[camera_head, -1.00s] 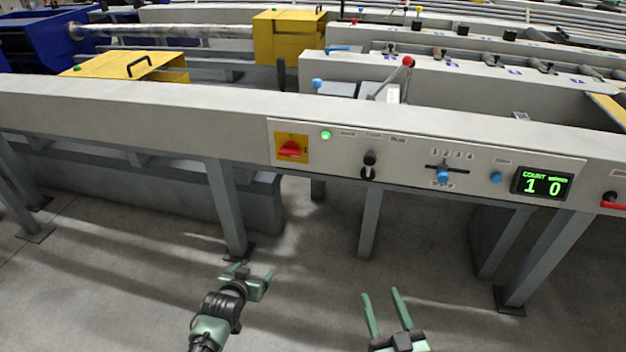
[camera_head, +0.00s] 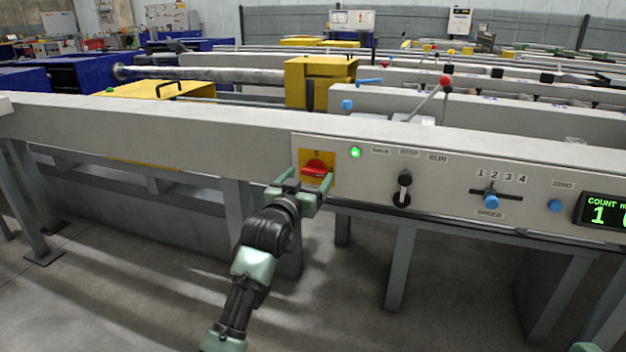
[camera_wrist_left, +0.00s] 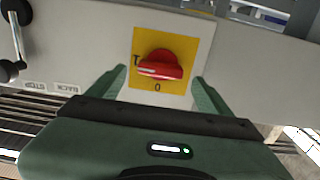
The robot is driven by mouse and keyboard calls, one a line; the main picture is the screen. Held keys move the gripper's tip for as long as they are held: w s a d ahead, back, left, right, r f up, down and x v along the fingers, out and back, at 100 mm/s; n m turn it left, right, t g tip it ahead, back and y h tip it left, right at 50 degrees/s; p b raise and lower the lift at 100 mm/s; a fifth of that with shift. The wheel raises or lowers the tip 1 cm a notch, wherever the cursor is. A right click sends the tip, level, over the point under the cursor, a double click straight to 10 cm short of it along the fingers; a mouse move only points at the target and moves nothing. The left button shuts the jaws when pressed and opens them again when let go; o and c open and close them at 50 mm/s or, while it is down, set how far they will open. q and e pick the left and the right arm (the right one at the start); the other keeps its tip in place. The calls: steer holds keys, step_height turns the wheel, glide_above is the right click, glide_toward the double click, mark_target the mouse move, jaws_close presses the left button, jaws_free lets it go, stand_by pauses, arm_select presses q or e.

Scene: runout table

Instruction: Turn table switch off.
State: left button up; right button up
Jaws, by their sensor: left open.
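The table switch is a red rotary knob (camera_head: 317,168) on a yellow plate (camera_head: 304,156) at the left end of the control panel. In the left wrist view the knob (camera_wrist_left: 160,66) lies roughly sideways. Its white mark points left towards the "I" side, and a "0" is printed below it. My left gripper (camera_head: 307,180) is open in front of the knob, one finger on either side. In the wrist view its fingers (camera_wrist_left: 157,84) flank the yellow plate; contact cannot be told. Green parts of my right arm show at the bottom right corner; its jaw state cannot be told.
A lit green lamp (camera_head: 355,152) is right of the switch. Further right are a black selector (camera_head: 402,188), a speed slider with a blue knob (camera_head: 491,201), a blue zero button (camera_head: 555,205) and a lit count display (camera_head: 606,212). Table legs (camera_head: 400,265) stand below.

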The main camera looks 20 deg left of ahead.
mark_target(312, 173)
arm_select(q)
steer(key=shift+w+b, duration=0.35)
steer(key=shift+w, duration=1.15)
